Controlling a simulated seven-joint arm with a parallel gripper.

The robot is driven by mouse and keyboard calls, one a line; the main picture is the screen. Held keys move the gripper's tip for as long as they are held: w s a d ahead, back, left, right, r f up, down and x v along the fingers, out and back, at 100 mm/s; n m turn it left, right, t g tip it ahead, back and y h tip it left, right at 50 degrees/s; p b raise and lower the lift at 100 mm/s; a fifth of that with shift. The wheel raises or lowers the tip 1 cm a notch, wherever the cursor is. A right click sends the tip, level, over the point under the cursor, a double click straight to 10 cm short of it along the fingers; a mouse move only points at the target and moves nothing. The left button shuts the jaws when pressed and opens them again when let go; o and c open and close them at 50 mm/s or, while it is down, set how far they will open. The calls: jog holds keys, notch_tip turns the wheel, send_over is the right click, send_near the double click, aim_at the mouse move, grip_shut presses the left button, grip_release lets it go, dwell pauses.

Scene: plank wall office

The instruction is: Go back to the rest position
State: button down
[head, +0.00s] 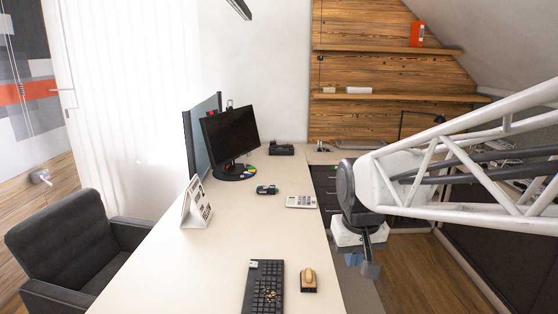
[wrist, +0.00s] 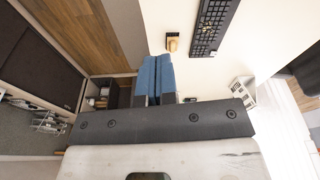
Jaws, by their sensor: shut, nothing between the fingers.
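My gripper (head: 370,268) hangs from my white arm at the right of the head view, beyond the desk's right edge and over the floor. In the wrist view its two blue fingers (wrist: 158,78) lie side by side, shut with nothing between them. The fingers are apart from the desk and from everything on it.
The white desk (head: 215,262) holds a keyboard (head: 264,287), a tan mouse-like object (head: 308,280), a calculator (head: 301,202), a desk calendar (head: 196,205) and monitors (head: 230,135). A dark armchair (head: 75,245) stands left. Dark drawers (head: 328,190) stand behind my gripper.

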jog(key=s+d+f, duration=0.1)
jog(key=s, duration=0.7)
jog(key=s+d+m, duration=0.1)
jog(key=s+d, duration=0.1)
jog(key=s, duration=0.6)
jog(key=shift+d+f+m+t, duration=0.3)
jog(key=shift+f, duration=0.1)
